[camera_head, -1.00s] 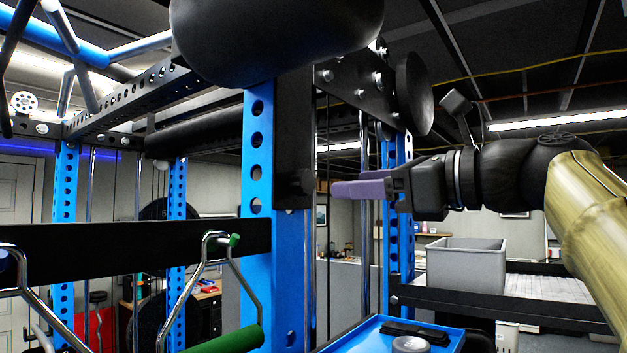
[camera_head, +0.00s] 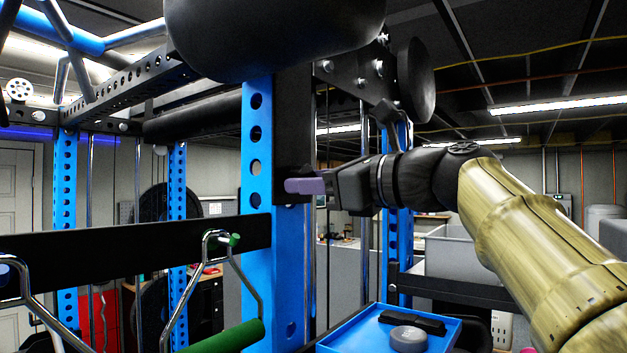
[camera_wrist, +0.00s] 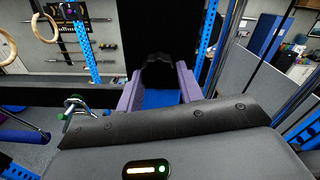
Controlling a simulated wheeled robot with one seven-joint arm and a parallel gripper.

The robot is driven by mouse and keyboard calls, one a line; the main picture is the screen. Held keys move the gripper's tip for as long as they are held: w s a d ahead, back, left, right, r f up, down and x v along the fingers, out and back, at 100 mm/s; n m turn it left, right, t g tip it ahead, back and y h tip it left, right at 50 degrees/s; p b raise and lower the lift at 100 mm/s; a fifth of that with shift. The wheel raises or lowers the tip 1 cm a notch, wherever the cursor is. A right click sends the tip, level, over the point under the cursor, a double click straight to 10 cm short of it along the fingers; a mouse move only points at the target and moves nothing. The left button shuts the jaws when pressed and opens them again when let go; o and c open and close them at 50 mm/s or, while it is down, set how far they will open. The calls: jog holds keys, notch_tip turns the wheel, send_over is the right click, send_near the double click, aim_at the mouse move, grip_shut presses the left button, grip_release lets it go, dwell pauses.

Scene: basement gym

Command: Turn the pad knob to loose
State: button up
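The pad knob (camera_wrist: 158,72) is a dark round knob on the black upright plate in front of the blue rack post. My gripper (camera_head: 305,186) is level with it, and its near purple finger covers the knob in the head view. In the wrist view the two purple fingers of my gripper (camera_wrist: 159,75) stand apart, one on each side of the knob. Whether they touch its sides is not clear. A large black rounded pad (camera_head: 275,38) hangs above. The knob's markings cannot be read.
The blue rack post (camera_head: 257,150) and a black crossbar (camera_head: 130,250) stand left of my gripper. A blue tray (camera_head: 350,340) with a grey round object (camera_head: 409,340) lies below. A grey bin (camera_head: 450,252) is behind my arm. A chrome handle with a green grip (camera_head: 225,338) hangs at lower left.

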jog(key=c, duration=0.3)
jog(key=shift+c, duration=0.2)
